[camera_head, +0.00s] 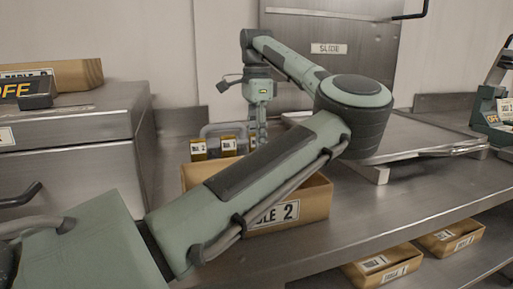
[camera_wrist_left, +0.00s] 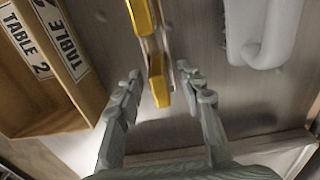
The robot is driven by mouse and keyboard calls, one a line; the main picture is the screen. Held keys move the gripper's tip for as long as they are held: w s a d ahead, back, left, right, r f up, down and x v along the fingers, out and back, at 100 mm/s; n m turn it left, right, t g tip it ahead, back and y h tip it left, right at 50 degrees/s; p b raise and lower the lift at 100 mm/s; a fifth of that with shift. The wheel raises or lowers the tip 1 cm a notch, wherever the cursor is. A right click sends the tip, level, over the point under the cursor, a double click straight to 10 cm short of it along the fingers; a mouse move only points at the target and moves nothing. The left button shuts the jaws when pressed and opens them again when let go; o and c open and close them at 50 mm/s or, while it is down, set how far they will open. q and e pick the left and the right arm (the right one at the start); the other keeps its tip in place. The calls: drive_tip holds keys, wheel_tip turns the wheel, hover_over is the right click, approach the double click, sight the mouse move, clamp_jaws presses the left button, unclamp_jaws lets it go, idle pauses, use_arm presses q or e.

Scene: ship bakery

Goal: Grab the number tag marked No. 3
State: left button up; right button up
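Two yellow number tags stand behind a cardboard box in the head view, a left tag (camera_head: 198,150) and a right tag (camera_head: 228,145). Their small numerals are hard to read, and I cannot make out a No. 3. My left gripper (camera_head: 257,138) points down just right of them, partly hidden by my own arm. In the left wrist view, my left gripper (camera_wrist_left: 158,85) is open, with a yellow tag (camera_wrist_left: 158,82) seen edge-on between its fingers, apart from both. Another yellow tag (camera_wrist_left: 140,16) lies farther up, in line. My right gripper is not in view.
The cardboard TABLE 2 box (camera_head: 318,200) stands in front of the tags; it also shows at left in the wrist view (camera_wrist_left: 22,100). A white object (camera_wrist_left: 262,35) lies at upper right there. A metal tray (camera_head: 425,145) and steel cabinet (camera_head: 75,125) flank the area.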

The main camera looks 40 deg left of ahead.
use_arm(q)
drive_tip(key=shift+c, duration=0.6)
clamp_jaws()
